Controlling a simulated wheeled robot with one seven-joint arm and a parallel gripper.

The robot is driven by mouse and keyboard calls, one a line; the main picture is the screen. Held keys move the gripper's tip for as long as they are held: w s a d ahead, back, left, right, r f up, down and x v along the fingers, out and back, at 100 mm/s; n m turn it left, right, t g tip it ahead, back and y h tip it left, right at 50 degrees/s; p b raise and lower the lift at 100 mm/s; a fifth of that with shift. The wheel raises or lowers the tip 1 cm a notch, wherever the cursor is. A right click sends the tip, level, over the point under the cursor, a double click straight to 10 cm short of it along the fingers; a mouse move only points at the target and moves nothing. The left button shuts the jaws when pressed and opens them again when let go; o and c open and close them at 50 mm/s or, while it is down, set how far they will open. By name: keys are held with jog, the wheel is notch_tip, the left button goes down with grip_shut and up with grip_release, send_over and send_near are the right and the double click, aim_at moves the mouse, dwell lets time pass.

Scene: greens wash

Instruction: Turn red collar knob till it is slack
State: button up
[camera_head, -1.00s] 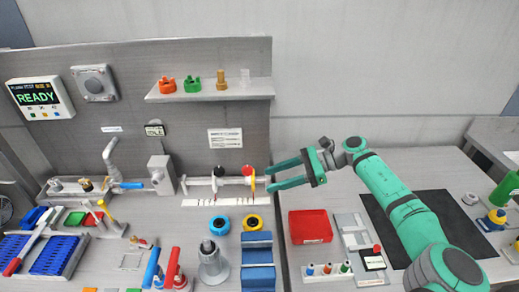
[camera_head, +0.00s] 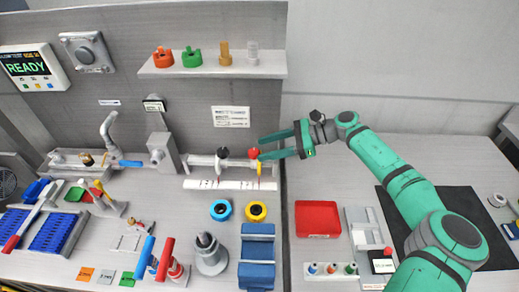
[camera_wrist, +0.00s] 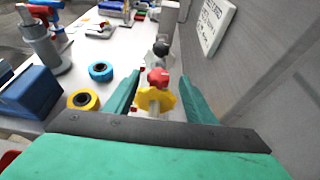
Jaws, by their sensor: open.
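The red collar knob (camera_head: 253,153) sits at the right end of a pale horizontal rail fitting (camera_head: 200,160) by the back panel. In the wrist view the red knob (camera_wrist: 158,77) stands above a yellow disc (camera_wrist: 158,99), between the fingers in the picture. My gripper (camera_head: 263,148) is open and comes in from the right, its fingertips close to the knob. In the wrist view the gripper (camera_wrist: 158,92) has one green finger on each side of the knob, with gaps visible. A black knob (camera_head: 222,151) is farther left on the same fitting. Contact with the knob is not visible.
Blue (camera_head: 221,210) and yellow (camera_head: 256,211) rings lie in front of the fitting. A blue block (camera_head: 257,255) and red tray (camera_head: 318,217) stand nearer. A shelf (camera_head: 212,70) with coloured caps is above. The back panel is close beside the gripper.

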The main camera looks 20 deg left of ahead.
aim_at(255, 152)
jog(key=shift+x, duration=1.5)
jog(key=shift+s, duration=0.1)
jog(key=c, duration=0.9)
jog(key=shift+s, duration=0.1)
jog(key=shift+c, duration=0.7)
jog(key=shift+m+t, duration=0.3)
